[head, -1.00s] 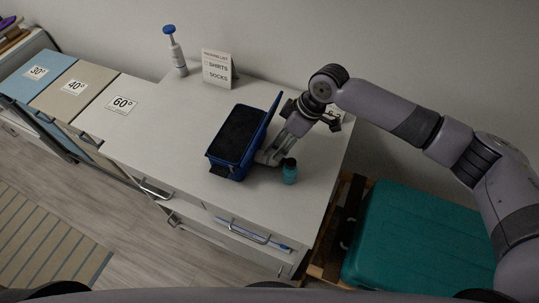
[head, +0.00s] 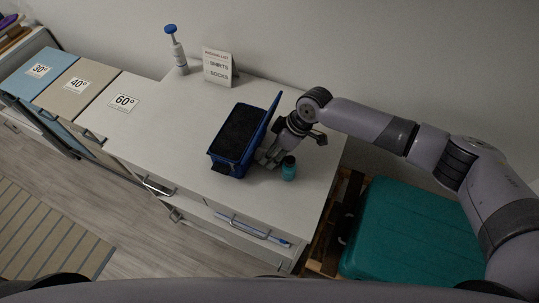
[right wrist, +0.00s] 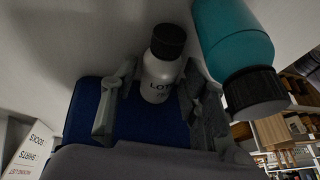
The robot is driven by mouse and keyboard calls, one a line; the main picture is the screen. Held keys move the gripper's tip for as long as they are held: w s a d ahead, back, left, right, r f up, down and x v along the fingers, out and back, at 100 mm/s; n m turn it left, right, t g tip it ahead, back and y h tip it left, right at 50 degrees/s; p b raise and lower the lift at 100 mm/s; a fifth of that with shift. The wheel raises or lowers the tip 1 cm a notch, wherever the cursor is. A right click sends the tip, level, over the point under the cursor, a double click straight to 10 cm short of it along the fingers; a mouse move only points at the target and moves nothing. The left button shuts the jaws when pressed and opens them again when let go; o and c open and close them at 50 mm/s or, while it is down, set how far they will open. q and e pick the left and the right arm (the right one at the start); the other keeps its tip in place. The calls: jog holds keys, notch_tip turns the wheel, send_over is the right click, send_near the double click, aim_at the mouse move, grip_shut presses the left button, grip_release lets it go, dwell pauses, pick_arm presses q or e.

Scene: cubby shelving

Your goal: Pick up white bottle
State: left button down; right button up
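A small white bottle (right wrist: 160,78) with a black cap and dark lettering stands between the two fingers of my right gripper (right wrist: 160,85) in the right wrist view. The fingers are apart, with a visible gap on the bottle's left side. In the head view my right gripper (head: 268,157) is low over the counter, just right of the blue box, and I cannot make out the white bottle there. My left gripper is not in view.
A teal bottle (head: 288,170) with a black cap stands close by the right gripper; it also shows in the right wrist view (right wrist: 232,35). An open blue box (head: 222,160) is on the left. A blue-topped pump bottle (head: 178,52) and a sign (head: 217,67) stand at the back.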

grip_shut()
jog(key=shift+r, duration=0.15)
dwell(0.5)
